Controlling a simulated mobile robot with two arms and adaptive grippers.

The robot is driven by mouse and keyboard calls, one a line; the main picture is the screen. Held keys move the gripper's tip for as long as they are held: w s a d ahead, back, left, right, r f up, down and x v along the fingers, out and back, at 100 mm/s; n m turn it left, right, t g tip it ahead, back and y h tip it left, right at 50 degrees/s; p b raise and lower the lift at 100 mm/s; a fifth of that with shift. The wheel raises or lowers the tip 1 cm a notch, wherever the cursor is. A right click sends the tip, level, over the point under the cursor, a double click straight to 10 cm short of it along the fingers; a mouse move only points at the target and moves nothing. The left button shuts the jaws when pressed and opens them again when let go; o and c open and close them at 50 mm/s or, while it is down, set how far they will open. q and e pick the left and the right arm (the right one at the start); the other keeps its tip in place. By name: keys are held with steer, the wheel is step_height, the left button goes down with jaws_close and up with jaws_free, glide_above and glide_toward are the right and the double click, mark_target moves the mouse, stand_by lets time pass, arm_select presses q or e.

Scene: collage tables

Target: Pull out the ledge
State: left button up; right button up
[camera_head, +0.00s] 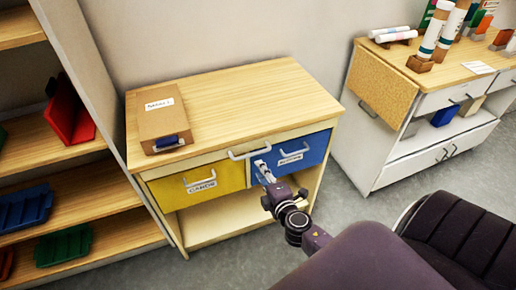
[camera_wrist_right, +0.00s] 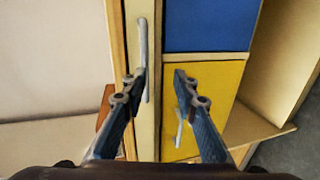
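The ledge (camera_head: 292,136) is a thin pale strip under the wooden top of a cabinet, above its drawers. It looks pushed in. Its light grey handle (camera_head: 250,150) sits at the middle of its front. In the right wrist view the handle (camera_wrist_right: 143,55) runs upright near the left finger. My right gripper (camera_head: 262,166) is just in front of and below the handle in the head view. Its fingers (camera_wrist_right: 155,82) are apart in the wrist view, with nothing gripped. Whether a finger touches the handle I cannot tell. My left gripper is not in view.
Below the ledge are a yellow drawer (camera_head: 200,186) and a blue drawer (camera_head: 300,154), both closed with handles. A brown box (camera_head: 163,115) lies on the cabinet top. Shelves (camera_head: 75,190) stand at left, another cabinet (camera_head: 390,150) and a dark chair (camera_head: 462,235) at right.

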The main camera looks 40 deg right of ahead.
mark_target(252, 155)
steer(key=shift+w+d+r+n+t, duration=0.15)
steer(key=shift+w+r+n+t, duration=0.15)
steer(key=shift+w+r, duration=0.7)
steer(key=shift+x, duration=3.15)
steer(key=shift+f, duration=0.15)
jaws_close()
